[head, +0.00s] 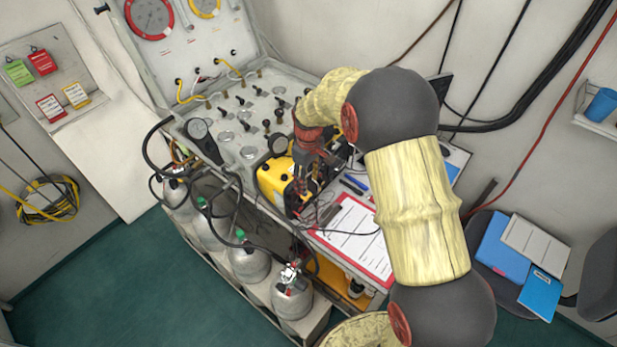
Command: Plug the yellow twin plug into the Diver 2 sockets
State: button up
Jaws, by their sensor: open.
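My gripper (302,188) points down at the right side of a yellow box (272,182) on the bench, in front of the air panel. It is open, and the arm and wrist hide much of what lies under and behind it. A small loose dark item and thin leads lie by the fingertips. I cannot make out the yellow twin plug for certain. The Diver 2 sockets cannot be told apart; no label is readable at this size.
The air panel (228,128) with dark valves and gauges stands behind the box. A clipboard (352,236) with a red edge and pens lies right of the gripper. Gas cylinders (250,262) with hoses stand below the bench front. A chair with blue folders (503,252) is at right.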

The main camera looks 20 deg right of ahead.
aim_at(309, 196)
notch_tip(309, 196, down, 7)
jog(key=shift+r, duration=0.1)
dwell(0.3)
jog(key=shift+c, duration=0.4)
grip_shut()
dwell(0.6)
jog(key=shift+s+d, duration=0.1)
jog(key=shift+s, duration=0.1)
jog(key=shift+s+d, duration=0.35)
jog(key=shift+s, duration=0.2)
jog(key=shift+s+d, duration=0.55)
jog(key=shift+s, duration=0.2)
dwell(0.4)
